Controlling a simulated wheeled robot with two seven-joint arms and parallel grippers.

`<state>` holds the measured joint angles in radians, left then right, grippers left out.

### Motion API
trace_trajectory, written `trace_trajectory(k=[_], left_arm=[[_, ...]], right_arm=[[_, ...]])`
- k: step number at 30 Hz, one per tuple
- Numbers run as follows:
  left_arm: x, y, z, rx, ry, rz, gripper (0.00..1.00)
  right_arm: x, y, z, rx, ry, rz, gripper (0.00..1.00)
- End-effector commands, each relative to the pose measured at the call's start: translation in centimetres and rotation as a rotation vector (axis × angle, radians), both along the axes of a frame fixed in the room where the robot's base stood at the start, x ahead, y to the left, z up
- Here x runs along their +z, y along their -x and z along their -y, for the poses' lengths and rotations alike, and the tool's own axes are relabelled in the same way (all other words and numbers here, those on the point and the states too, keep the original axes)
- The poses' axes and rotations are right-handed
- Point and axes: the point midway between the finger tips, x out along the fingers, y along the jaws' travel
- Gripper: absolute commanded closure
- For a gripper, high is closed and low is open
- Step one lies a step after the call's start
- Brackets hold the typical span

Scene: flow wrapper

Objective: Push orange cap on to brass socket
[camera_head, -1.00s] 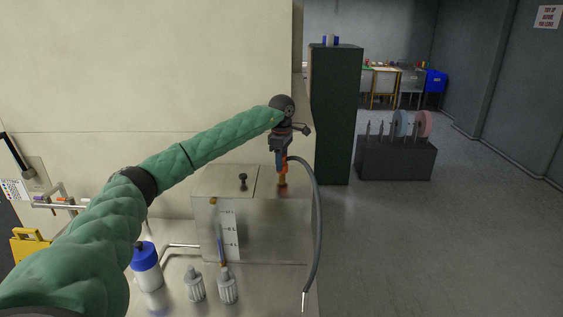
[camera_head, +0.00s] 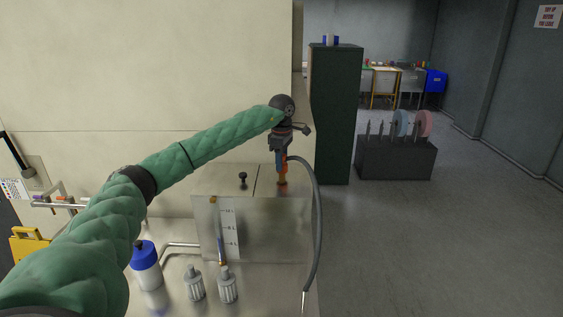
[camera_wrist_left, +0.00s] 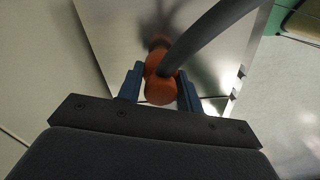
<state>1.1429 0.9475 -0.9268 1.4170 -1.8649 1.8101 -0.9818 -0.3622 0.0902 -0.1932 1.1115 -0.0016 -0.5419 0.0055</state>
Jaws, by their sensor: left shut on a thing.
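My left gripper (camera_head: 281,162) is shut on the orange cap (camera_head: 284,165), which has a dark hose (camera_head: 318,220) coming out of its side. In the left wrist view the orange cap (camera_wrist_left: 160,85) sits between the two blue fingers. The brass socket (camera_head: 282,180) stands upright on top of the metal tank, directly under the cap. The cap is right over the socket and appears to meet it; how far it is seated I cannot tell. In the wrist view the socket is mostly hidden behind the cap and hose. My right gripper is not in view.
The metal tank (camera_head: 270,230) has a black knob (camera_head: 243,178) on its lid and a level scale (camera_head: 232,232) in front. Grey jars (camera_head: 228,287) and a blue-and-white bottle (camera_head: 146,266) stand before it. The hose hangs along the tank's right side. A dark green cabinet (camera_head: 335,120) stands behind.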

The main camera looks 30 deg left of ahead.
Motion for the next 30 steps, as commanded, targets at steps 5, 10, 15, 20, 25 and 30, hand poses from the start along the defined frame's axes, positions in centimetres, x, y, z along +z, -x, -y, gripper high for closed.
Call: trace_trajectory(k=[5,10,15,20,25,30], left_arm=[[0.04,-0.01,-0.01,0.000,0.000,0.000,0.89],[0.04,-0.01,-0.01,0.000,0.000,0.000,0.60],[0.04,-0.01,-0.01,0.000,0.000,0.000,0.39],[0.01,0.00,-0.01,0.000,0.000,0.000,0.37],[0.01,0.00,0.00,0.000,0.000,0.000,0.17],[0.02,-0.01,0.00,0.000,0.000,0.000,0.17]], right_arm=[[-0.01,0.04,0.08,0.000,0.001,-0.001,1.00],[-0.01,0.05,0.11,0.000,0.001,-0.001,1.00],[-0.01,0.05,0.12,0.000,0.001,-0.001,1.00],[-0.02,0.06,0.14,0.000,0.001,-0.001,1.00],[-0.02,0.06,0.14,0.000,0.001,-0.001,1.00],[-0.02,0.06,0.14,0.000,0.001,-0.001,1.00]])
